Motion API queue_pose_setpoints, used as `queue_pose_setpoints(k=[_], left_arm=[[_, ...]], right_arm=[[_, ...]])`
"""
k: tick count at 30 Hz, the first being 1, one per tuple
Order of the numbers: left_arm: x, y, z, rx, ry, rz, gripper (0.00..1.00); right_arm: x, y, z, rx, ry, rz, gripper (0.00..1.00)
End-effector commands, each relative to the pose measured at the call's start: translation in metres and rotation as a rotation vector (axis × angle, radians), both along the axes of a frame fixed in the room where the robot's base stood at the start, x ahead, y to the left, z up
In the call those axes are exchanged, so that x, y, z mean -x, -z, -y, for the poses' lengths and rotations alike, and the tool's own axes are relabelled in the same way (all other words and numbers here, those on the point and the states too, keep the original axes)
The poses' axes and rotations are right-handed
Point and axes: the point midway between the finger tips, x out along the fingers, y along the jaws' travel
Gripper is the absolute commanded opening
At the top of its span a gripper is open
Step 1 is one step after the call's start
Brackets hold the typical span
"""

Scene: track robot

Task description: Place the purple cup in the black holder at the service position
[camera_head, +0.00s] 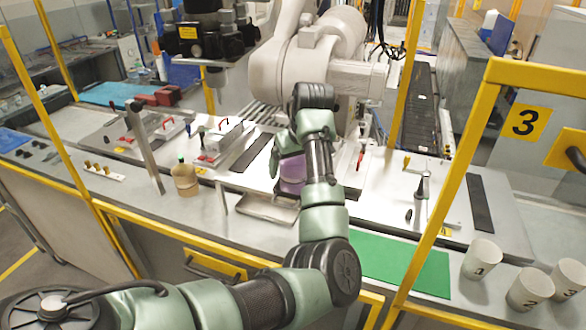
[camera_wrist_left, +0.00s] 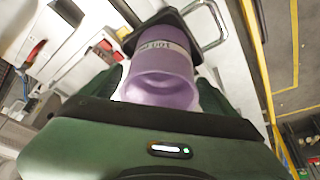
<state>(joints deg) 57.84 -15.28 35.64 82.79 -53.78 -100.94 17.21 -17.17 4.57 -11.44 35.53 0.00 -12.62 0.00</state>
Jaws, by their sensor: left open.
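The purple cup (camera_head: 292,172) stands upright on the bench, partly hidden by my left forearm in the head view. In the left wrist view the purple cup (camera_wrist_left: 165,80) has its open rim toward the camera. Its far end meets the black holder (camera_wrist_left: 172,20), and the cup appears to sit in it; the exact seating is hidden. My left gripper (camera_head: 287,143) is at the cup's upper part. In the left wrist view its green fingers lie on both sides of the cup, open; contact cannot be told. My right gripper is out of view.
A metal tray (camera_head: 262,208) lies just in front of the cup. A brown jar (camera_head: 185,180) stands to the left. A green mat (camera_head: 405,263) and white numbered cups (camera_head: 482,260) are to the right. Yellow frame posts (camera_head: 440,190) edge the bench.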

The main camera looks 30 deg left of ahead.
Motion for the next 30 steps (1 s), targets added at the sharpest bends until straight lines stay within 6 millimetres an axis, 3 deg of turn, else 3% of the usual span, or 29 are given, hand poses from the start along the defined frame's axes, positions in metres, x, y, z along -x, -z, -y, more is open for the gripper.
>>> queue_pose_setpoints(k=[9,15,21,30], left_arm=[[0.012,-0.058,0.022,-0.001,0.001,0.008,0.89],[0.019,-0.091,0.034,0.003,0.002,0.005,0.89],[0.023,-0.102,0.037,0.001,0.001,0.002,0.89],[0.023,-0.103,0.037,0.0,0.0,0.001,0.89]], right_arm=[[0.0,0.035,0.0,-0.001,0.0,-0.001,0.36],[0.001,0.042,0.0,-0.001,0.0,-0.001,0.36],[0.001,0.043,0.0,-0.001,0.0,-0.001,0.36],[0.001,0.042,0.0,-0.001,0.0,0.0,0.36]])
